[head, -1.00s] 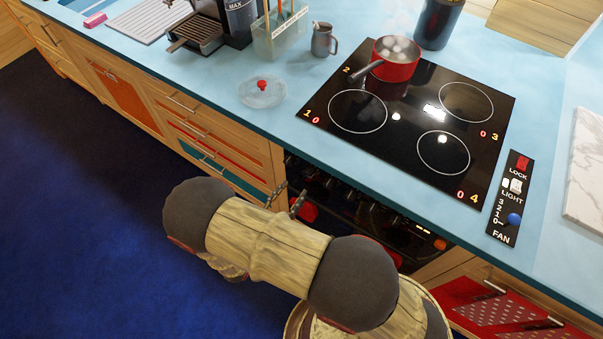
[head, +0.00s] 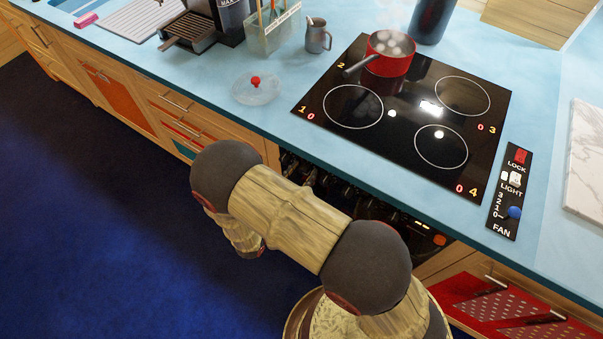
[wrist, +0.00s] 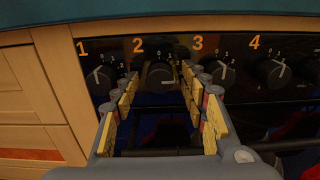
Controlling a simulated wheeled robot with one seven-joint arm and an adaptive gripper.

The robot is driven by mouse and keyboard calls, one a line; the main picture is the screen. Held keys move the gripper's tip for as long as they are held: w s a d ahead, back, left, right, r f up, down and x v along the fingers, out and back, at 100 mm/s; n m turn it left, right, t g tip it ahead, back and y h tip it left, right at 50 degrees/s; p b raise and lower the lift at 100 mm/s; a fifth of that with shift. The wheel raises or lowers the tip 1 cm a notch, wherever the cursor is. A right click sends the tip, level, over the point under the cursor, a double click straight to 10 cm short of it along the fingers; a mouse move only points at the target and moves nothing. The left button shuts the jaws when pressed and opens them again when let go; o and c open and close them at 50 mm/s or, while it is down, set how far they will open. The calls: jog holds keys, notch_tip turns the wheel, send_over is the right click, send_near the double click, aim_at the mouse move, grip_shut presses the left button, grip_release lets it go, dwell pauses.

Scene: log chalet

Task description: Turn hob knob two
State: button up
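Hob knob two (wrist: 160,77) is a dark round knob with a pale pointer mark, under an orange 2 on the black oven panel in the wrist view. My gripper (wrist: 160,84) is open in front of it, one finger to the left and one to the right of the knob. I cannot tell whether the fingertips touch it. In the head view my arm hides most of the gripper and this knob. The black hob (head: 392,165) carries a red saucepan (head: 391,60) with pale round things in it, on the zone marked 2.
Knob one (wrist: 106,74) is close to the left finger and knob three (wrist: 221,72) close to the right finger. Knob four (wrist: 272,72) is farther right. The blue counter edge is above the panel. A lid (head: 257,88) lies left of the hob.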

jog(key=shift+c, duration=1.1)
jog(key=c, duration=0.8)
jog(key=shift+c, duration=0.3)
jog(key=shift+n+p, duration=0.3)
jog(key=shift+p, duration=0.1)
jog(key=n+p, duration=0.3)
jog(key=shift+r+n+p, duration=0.15)
jog(key=shift+n+p, duration=0.15)
jog(key=shift+n, duration=0.1)
jog(key=n+p, duration=0.3)
jog(key=n, duration=0.1)
jog(key=n+p, duration=0.2)
jog(key=n, duration=0.3)
jog(key=shift+n+p, duration=0.9)
jog(key=shift+n, duration=1.4)
